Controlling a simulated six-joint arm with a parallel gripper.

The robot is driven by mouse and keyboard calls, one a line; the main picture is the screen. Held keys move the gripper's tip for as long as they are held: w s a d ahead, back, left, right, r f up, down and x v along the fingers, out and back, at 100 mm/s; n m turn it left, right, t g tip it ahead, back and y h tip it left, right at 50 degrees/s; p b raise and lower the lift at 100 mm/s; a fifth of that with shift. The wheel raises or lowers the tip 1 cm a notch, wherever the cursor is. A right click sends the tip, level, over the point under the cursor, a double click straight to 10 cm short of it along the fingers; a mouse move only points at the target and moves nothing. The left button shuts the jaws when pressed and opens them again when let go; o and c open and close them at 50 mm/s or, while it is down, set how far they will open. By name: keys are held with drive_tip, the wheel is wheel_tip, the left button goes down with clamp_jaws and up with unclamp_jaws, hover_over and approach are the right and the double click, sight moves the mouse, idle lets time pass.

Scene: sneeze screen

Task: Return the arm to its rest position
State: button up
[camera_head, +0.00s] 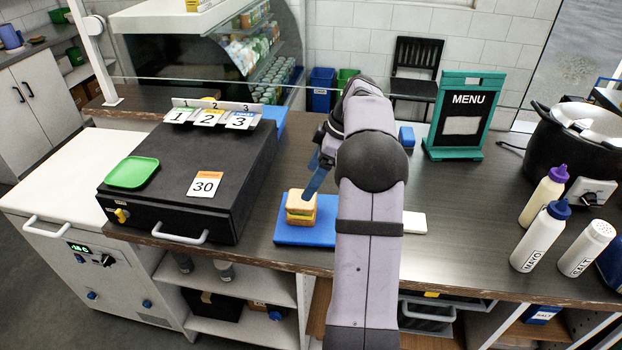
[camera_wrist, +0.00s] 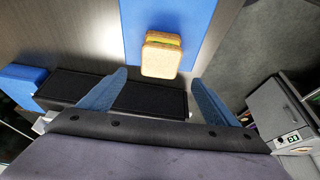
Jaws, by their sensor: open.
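My gripper (camera_wrist: 158,95) shows in the wrist view with its two blue fingers spread apart and nothing between them. In the head view one blue finger of my gripper (camera_head: 318,178) shows just above a sandwich (camera_head: 300,208); the rest is hidden behind my arm. The sandwich lies on a blue board (camera_head: 290,234) on the counter. In the wrist view the sandwich (camera_wrist: 162,55) lies beyond the fingertips, apart from them, on the blue board (camera_wrist: 205,12). My arm reaches forward over the counter and covers part of the board.
A black box (camera_head: 240,160) with a green tray (camera_head: 132,172) stands left. A menu stand (camera_head: 466,115), a black pot (camera_head: 570,135) and bottles (camera_head: 541,237) stand right. A clear screen edge (camera_head: 230,79) crosses the back. Bare counter (camera_head: 455,210) lies right of my arm.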

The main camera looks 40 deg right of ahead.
drive_tip(key=shift+a+f, duration=0.1)
drive_tip(key=shift+a, duration=0.4)
drive_tip(key=s+a+f+m+g, duration=0.2)
drive_tip(key=s+a+m, duration=0.1)
drive_tip(key=a, duration=0.7)
drive_tip(key=s+a+f+m+h+b, duration=0.1)
drive_tip(key=s+a+f+m, duration=0.2)
drive_tip(key=s, duration=0.7)
drive_tip(key=s+a+f+m+g+h+b, duration=0.1)
drive_tip(key=s+a+f+m+h, duration=0.1)
drive_tip(key=s+a+f, duration=0.5)
drive_tip(key=s+a+m, duration=0.1)
drive_tip(key=s+a, duration=0.2)
drive_tip(key=a, duration=0.1)
drive_tip(key=shift+a+f+m, duration=0.15)
drive_tip(key=shift+f+m, duration=0.05)
drive_tip(key=shift+m, duration=0.1)
